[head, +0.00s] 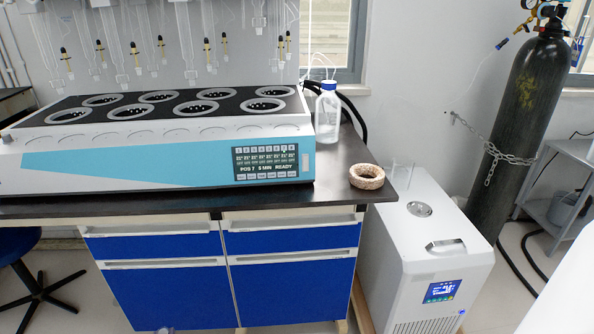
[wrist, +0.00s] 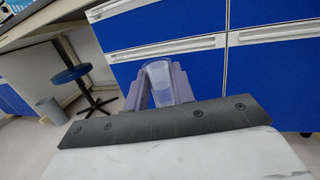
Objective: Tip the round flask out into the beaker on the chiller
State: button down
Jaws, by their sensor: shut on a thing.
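My gripper (wrist: 160,88) shows in the wrist view, its two grey fingers closed on a translucent glass piece with a round open mouth. I take this to be the neck of the round flask (wrist: 158,70); the flask's body is hidden. The gripper and flask do not show in the head view. The white chiller (head: 398,262) stands on the floor right of the bench. A faint clear glass outline at its back left, perhaps the beaker (head: 402,176), is too thin to make out well.
An empty cork ring (head: 367,177) lies at the bench's right end. A blue-capped bottle (head: 328,112) stands beside the distiller (head: 165,148). The chiller top has a round cap (head: 419,209) and a handle (head: 445,245). A chained gas cylinder (head: 520,110) stands behind the chiller.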

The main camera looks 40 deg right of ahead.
aim_at(402, 167)
jog(key=z, duration=1.15)
